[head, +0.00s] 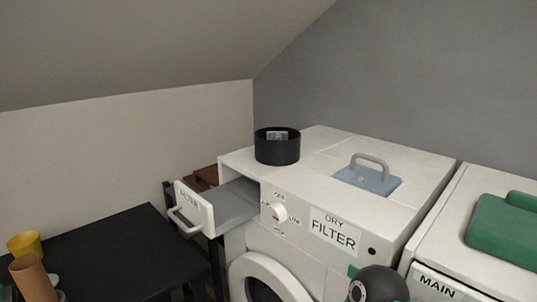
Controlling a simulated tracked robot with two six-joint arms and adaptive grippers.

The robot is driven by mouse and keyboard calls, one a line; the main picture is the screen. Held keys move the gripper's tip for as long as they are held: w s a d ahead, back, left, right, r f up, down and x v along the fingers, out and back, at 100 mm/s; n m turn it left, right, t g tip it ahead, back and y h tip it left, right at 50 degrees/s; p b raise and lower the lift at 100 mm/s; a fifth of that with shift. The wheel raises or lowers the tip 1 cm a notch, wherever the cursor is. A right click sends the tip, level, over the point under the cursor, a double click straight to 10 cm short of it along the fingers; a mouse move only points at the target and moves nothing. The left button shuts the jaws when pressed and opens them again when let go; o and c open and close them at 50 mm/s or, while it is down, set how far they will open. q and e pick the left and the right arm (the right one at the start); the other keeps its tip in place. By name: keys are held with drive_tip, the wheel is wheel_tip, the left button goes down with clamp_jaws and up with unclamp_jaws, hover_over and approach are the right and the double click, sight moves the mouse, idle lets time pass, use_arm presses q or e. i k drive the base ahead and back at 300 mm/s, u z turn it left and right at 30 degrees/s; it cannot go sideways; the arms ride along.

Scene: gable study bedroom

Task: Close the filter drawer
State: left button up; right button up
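The filter drawer (197,208) is at the upper left of a white dryer (330,235) and is pulled well out. Its white front carries a FILTER label and a pale bar handle (184,221). Its grey tray (236,201) shows behind the front and looks empty as far as I can see. Neither of my grippers is in view. A dark rounded part at the bottom edge looks like part of my arm.
A black bowl (277,149) and a blue plate with a grey handle (368,180) sit on the dryer. A black table (120,245) with a yellow cup (25,245) and brown cylinder (33,278) is at left. A second white machine (470,283) with green cloth-like item (503,228) is at right.

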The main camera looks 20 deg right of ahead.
sight(221, 196)
drive_tip(key=k, duration=1.3)
drive_tip(key=u, duration=0.3)
drive_tip(key=i, duration=0.55)
drive_tip(key=u, duration=0.55)
drive_tip(key=i, duration=1.2)
drive_tip(key=z, duration=0.75)
